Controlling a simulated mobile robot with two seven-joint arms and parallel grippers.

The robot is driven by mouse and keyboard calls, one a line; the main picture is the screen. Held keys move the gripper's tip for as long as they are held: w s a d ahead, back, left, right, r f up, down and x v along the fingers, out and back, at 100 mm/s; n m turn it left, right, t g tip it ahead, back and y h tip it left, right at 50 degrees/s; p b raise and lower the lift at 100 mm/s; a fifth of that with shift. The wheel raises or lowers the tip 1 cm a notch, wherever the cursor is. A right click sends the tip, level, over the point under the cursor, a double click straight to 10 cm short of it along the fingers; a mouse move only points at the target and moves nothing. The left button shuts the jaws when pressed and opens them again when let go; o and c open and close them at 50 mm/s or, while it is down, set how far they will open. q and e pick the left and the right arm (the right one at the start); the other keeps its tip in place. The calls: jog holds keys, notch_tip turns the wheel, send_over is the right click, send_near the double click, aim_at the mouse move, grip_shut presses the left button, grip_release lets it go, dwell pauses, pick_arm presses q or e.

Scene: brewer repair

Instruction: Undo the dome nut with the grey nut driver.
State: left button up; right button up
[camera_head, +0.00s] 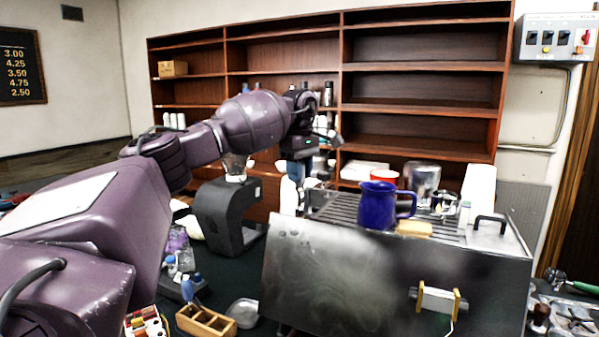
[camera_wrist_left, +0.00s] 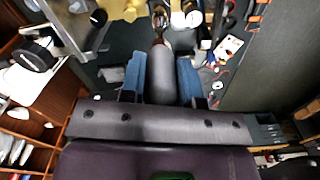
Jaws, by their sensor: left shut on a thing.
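My left gripper (camera_head: 297,172) reaches out behind the steel machine in the head view, with its fingers pointing down. In the left wrist view the two blue fingers of my left gripper (camera_wrist_left: 161,82) are shut on the grey nut driver (camera_wrist_left: 160,72). Its thick grey handle lies between the fingers and its shaft runs away from the gripper, toward the top of the picture. I cannot make out the dome nut in either view, nor whether the driver's tip touches anything. My right gripper is not in view.
A wooden box (camera_head: 206,321) and a glass dish (camera_head: 243,312) lie in front.

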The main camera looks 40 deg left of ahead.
pick_arm(q)
jog(key=m, duration=0.7)
jog(key=shift+f, duration=1.25)
dwell(2.0)
jog(key=n, duration=0.4)
jog(key=shift+n, duration=0.3)
dwell(0.3)
jog(key=shift+n, duration=0.8)
jog(key=n, duration=0.3)
